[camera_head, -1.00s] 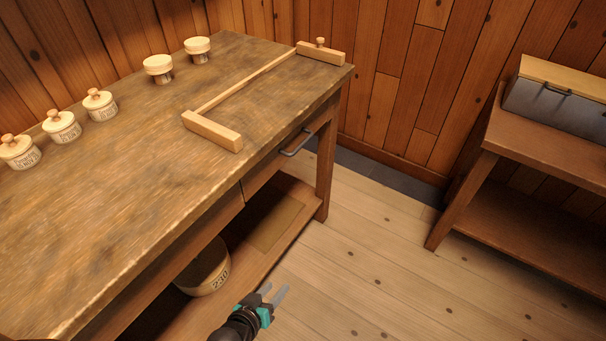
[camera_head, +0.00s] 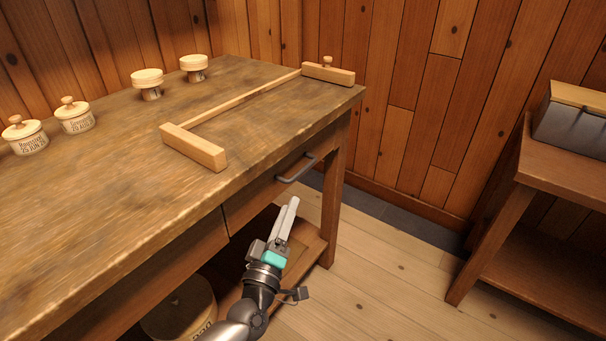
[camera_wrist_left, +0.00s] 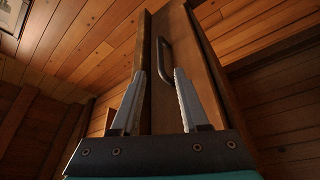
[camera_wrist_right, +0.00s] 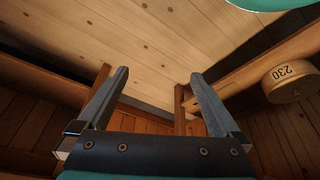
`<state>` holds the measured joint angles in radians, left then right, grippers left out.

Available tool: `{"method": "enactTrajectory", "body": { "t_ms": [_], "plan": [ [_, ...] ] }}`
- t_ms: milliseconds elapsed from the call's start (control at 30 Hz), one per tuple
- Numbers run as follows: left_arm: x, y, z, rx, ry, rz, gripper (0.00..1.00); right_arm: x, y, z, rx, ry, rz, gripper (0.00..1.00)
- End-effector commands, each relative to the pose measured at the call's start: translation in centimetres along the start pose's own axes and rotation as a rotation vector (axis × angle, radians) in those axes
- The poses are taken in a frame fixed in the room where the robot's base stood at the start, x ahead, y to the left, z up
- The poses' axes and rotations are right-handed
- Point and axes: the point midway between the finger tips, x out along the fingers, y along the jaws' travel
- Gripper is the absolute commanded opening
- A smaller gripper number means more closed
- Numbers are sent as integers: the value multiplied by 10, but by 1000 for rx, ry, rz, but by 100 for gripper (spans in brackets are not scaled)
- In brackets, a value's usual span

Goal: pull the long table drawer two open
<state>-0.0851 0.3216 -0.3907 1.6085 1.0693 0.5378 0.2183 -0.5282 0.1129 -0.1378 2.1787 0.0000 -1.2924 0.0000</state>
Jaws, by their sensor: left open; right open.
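The long table (camera_head: 110,190) has a drawer (camera_head: 258,200) under the right part of its top, with a grey bar handle (camera_head: 296,169). The drawer front looks flush with the table. My left gripper (camera_head: 287,215) is in front of and a little below the handle, apart from it. In the left wrist view my left gripper (camera_wrist_left: 157,88) is open and empty, and the handle (camera_wrist_left: 165,58) shows beyond and between its fingertips. My right gripper is out of the head view. In the right wrist view my right gripper (camera_wrist_right: 160,75) is open and empty, with floorboards beyond.
A round box (camera_head: 180,310) sits on the lower shelf. A side bench (camera_head: 560,165) stands at the right, with free floor (camera_head: 400,270) between.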

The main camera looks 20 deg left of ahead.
Motion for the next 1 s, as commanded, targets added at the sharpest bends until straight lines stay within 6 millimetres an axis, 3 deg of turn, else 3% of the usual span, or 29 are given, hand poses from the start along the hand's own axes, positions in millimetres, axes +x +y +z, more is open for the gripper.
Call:
{"method": "enactTrajectory", "body": {
  "t_ms": [533,1000],
  "plan": [
    [97,-2,1,2,1,1,45,-51,2,-16,2,83,5,100],
    [119,-1,1,2,-2,-2,45,-38,-13,-36,-13,220,-33,100]
  ]
}}
